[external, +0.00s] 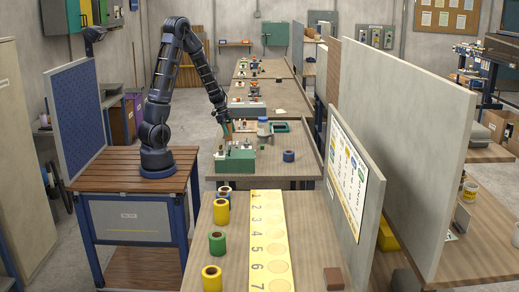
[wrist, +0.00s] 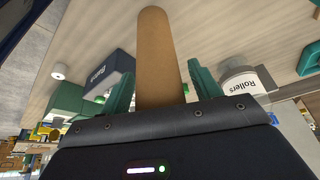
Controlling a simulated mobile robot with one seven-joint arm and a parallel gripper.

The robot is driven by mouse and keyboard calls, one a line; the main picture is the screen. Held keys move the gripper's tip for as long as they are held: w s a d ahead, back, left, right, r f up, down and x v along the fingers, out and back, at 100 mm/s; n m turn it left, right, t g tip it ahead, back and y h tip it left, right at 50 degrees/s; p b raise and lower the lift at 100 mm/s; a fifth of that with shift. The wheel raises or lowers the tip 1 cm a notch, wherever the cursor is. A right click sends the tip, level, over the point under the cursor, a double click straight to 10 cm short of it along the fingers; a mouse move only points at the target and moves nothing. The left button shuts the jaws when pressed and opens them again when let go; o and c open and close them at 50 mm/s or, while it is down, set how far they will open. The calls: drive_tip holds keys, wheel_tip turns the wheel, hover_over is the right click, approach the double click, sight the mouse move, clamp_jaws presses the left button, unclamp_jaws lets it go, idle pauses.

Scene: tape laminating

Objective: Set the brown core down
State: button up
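The brown core (wrist: 160,60) is a plain brown cylinder, standing out between the green fingers of my gripper (wrist: 160,95) in the wrist view. In the external view my gripper (external: 227,124) hangs above the workbench (external: 270,172), just over the green fixture (external: 236,160). The core is too small to make out clearly there.
A white container labelled Rollers (wrist: 243,82) stands right of the core in the wrist view. A dark labelled box (wrist: 105,72) is on the left. The bench front is mostly clear.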

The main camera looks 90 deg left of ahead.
drive_tip(key=v, duration=1.2)
drive_tip(key=shift+r, duration=0.15)
drive_tip(key=d+r+n, duration=0.1)
drive_tip(key=d+r, duration=0.3)
drive_tip(key=d, duration=0.5)
drive_tip(key=d+r+n+y, duration=0.1)
drive_tip(key=d+r, duration=0.3)
drive_tip(key=d, duration=0.5)
drive_tip(key=d+r+n, duration=0.1)
drive_tip(key=d+r, duration=0.4)
drive_tip(key=d, duration=0.4)
drive_tip(key=s+d+r+n+y, duration=0.1)
drive_tip(key=s+d+r+n, duration=0.1)
drive_tip(key=s+d, duration=0.5)
drive_tip(key=shift+s+d+r+t, duration=0.15)
drive_tip(key=shift+s+d+t, duration=0.15)
drive_tip(key=shift+s, duration=0.2)
